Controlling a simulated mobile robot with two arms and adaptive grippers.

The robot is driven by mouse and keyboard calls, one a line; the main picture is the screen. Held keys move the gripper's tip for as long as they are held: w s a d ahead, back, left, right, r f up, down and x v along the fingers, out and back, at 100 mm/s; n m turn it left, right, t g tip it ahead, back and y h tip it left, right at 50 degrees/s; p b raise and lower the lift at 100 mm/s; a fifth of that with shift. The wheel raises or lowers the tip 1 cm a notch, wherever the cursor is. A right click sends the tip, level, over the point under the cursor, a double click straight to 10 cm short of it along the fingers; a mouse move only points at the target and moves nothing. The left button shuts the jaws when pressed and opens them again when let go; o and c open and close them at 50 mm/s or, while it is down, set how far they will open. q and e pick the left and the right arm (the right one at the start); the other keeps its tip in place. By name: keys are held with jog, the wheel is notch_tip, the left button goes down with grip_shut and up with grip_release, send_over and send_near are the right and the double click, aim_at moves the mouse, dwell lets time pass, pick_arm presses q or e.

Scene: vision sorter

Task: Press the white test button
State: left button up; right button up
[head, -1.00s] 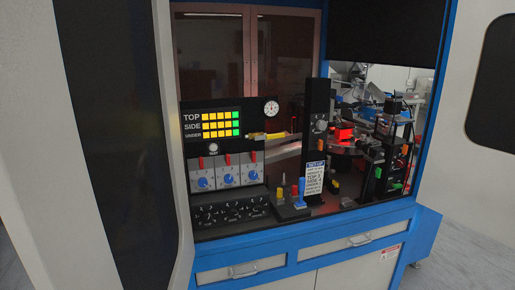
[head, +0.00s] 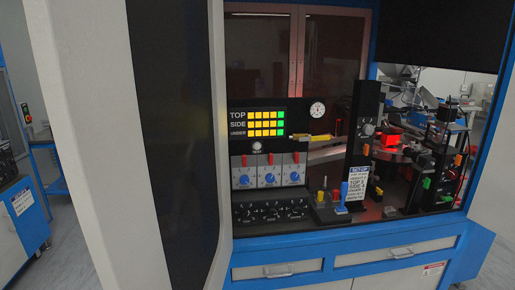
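The white test button (head: 257,146) is a small round knob on the dark control panel, with a small label under it that seems to read TEST. It sits just below the display (head: 257,122) with the rows TOP, SIDE and UNDER, lit in yellow and green. Below the button is a row of 3 white modules (head: 268,171) with red switches and blue dials. Nothing covers the button. Neither of my grippers shows in the head view.
A tall grey-white panel with a dark window (head: 171,120) stands left of the control panel. Right of it are a black post (head: 362,130), a setup card (head: 357,186) and a machine with a red-lit part (head: 391,141). Blue-framed drawers (head: 276,270) lie below. Floor shows at left.

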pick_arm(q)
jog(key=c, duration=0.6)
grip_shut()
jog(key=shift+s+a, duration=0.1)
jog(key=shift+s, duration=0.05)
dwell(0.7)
